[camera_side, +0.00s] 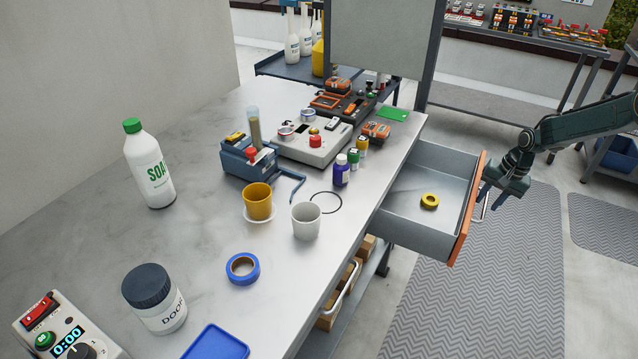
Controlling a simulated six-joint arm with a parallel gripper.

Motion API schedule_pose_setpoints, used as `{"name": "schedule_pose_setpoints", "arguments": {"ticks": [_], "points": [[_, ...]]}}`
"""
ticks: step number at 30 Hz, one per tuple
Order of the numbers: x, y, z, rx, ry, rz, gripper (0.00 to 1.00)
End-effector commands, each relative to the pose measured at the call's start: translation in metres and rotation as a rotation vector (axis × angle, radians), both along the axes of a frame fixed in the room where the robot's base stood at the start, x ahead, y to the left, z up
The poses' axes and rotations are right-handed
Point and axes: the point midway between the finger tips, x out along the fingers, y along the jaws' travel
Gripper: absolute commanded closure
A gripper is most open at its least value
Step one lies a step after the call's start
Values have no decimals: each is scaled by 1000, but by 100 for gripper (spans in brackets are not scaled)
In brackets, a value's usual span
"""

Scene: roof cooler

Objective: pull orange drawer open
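The drawer has an orange front panel (468,208), seen nearly edge-on, and a grey tray body. It stands well out from under the right side of the metal worktable, with its inside showing. A pale metal handle (484,207) shows on the outer face of the orange front. My gripper (493,198) is at the handle, just outside the front, pointing down and left. Its fingers are small and dark here, so I cannot tell whether they close on the handle.
The worktable (215,290) holds a yellow cup (258,201), a white cup (306,221), blue tape (242,268), a soap bottle (150,165) and a grey control box (312,142). Open floor with a grey mat (535,270) lies right of the drawer.

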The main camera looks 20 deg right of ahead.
Motion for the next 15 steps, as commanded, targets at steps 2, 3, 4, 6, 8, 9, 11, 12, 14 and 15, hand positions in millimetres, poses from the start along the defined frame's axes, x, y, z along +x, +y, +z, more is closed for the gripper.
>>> {"name": "schedule_pose_setpoints", "arguments": {"ticks": [2, 3, 4, 6, 8, 9, 11, 12, 14, 15], "points": [[0, 0, 0, 0, 0, 0, 68], [0, 0, 0, 0, 0, 0, 70], [0, 0, 0, 0, 0, 0, 76], [0, 0, 0, 0, 0, 0, 90], [0, 0, 0, 1, 1, 0, 100], [0, 0, 0, 1, 1, 0, 100], [0, 0, 0, 1, 1, 0, 100], [0, 0, 0, 1, 1, 0, 100], [0, 0, 0, 1, 1, 0, 100], [-1, -1, 0, 1, 1, 0, 100]]}}
